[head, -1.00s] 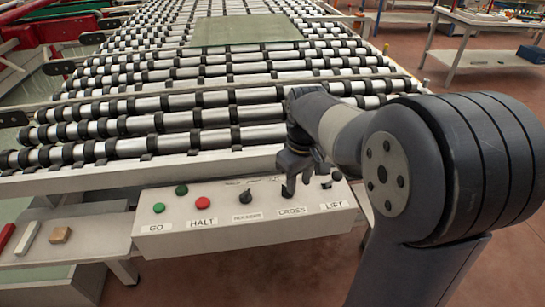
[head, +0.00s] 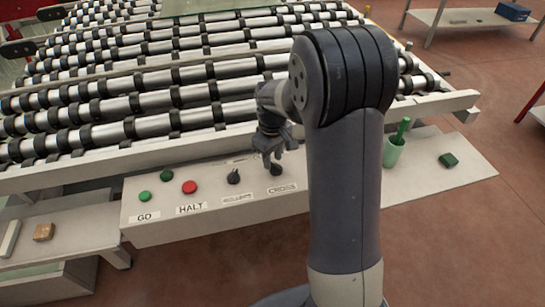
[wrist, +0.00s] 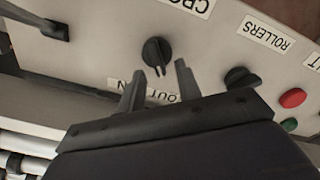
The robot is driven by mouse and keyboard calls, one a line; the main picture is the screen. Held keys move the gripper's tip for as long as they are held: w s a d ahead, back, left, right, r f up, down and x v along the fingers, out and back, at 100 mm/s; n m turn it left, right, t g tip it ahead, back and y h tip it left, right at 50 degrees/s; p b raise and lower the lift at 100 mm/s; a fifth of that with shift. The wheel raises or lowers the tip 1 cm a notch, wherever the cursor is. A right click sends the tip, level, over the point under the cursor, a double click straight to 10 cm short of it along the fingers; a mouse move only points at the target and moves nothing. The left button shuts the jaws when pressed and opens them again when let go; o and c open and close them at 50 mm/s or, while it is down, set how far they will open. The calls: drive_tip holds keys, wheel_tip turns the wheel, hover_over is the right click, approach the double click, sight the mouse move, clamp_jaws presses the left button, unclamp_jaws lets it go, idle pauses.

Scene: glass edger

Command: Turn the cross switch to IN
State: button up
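The cross switch (head: 276,168) is a dark round knob on the sloped white panel, above its CROSS label. In the wrist view, which shows the panel upside down, the knob (wrist: 157,50) has a pointer bar aimed downward in the picture, toward the partly hidden OUT label (wrist: 160,93). An IN label (wrist: 116,83) sits to the left, partly behind a finger. My gripper (wrist: 160,67) is open and empty, its fingertips just below the knob in the picture, spread to either side of the pointer's end. Contact cannot be told. In the head view my gripper (head: 270,163) hangs at the knob.
The panel also holds the rollers knob (head: 234,176), the red HALT button (head: 190,187) and green buttons (head: 144,196). The lift switch (wrist: 55,30) shows in the wrist view. The roller conveyor (head: 160,100) lies behind. A green cup (head: 394,152) stands on the right shelf.

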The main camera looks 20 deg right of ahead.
drive_tip(key=shift+f, duration=0.45)
drive_tip(key=shift+c, duration=0.2)
clamp_jaws()
